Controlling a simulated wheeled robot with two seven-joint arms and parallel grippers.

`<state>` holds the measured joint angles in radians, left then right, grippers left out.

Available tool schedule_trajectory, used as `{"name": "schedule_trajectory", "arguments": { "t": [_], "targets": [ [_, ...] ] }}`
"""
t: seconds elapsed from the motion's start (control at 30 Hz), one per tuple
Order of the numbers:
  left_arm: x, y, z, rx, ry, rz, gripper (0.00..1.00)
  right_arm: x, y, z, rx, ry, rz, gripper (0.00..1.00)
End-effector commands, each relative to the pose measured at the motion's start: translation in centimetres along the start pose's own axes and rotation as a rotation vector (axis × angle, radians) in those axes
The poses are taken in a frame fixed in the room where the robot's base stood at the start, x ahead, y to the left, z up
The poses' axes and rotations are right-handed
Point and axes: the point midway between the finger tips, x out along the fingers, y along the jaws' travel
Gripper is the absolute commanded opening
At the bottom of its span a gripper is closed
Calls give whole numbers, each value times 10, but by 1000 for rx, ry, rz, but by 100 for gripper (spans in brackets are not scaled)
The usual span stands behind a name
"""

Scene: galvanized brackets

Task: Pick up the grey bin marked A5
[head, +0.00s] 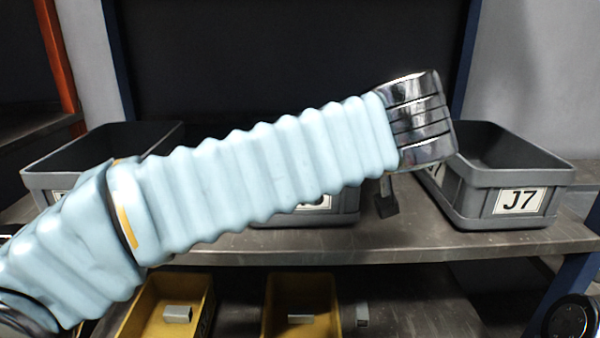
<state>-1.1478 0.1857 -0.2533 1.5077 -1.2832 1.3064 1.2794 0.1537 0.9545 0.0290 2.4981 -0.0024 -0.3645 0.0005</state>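My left arm reaches across the view from the lower left, in front of the shelf. Its gripper (386,204) points down near the right end of the middle grey bin (345,210); only a small dark finger part shows, so its opening cannot be told. The arm hides most of the middle bin, and only the lower edge of its label shows, so I cannot read it. Another grey bin (90,150) stands at the left, its label mostly hidden by the arm. No A5 marking can be read in full.
A grey bin marked J7 (515,180) stands at the right on the metal shelf (400,246). On the lower level are two yellow bins (205,300) (300,285) with small grey metal pieces. Dark blue posts and an orange post (58,60) frame the rack.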

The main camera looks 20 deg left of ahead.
Motion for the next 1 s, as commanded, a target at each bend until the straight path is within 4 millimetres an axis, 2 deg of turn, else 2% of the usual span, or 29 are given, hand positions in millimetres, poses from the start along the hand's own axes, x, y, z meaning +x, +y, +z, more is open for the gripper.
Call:
{"name": "schedule_trajectory", "arguments": {
  "t": [0.07,0.1,0.33,1.0],
  "targets": [
    [0,0,0,0,0,0,37,0,0,0,0,0,0,43],
    [0,0,0,0,0,0,34,0,0,0,0,0,0,43],
    [0,0,0,0,0,0,0,0,0,0,0,0,0,43],
    [-1,0,0,-1,0,0,0,0,0,0,0,0,0,43]
  ]
}}
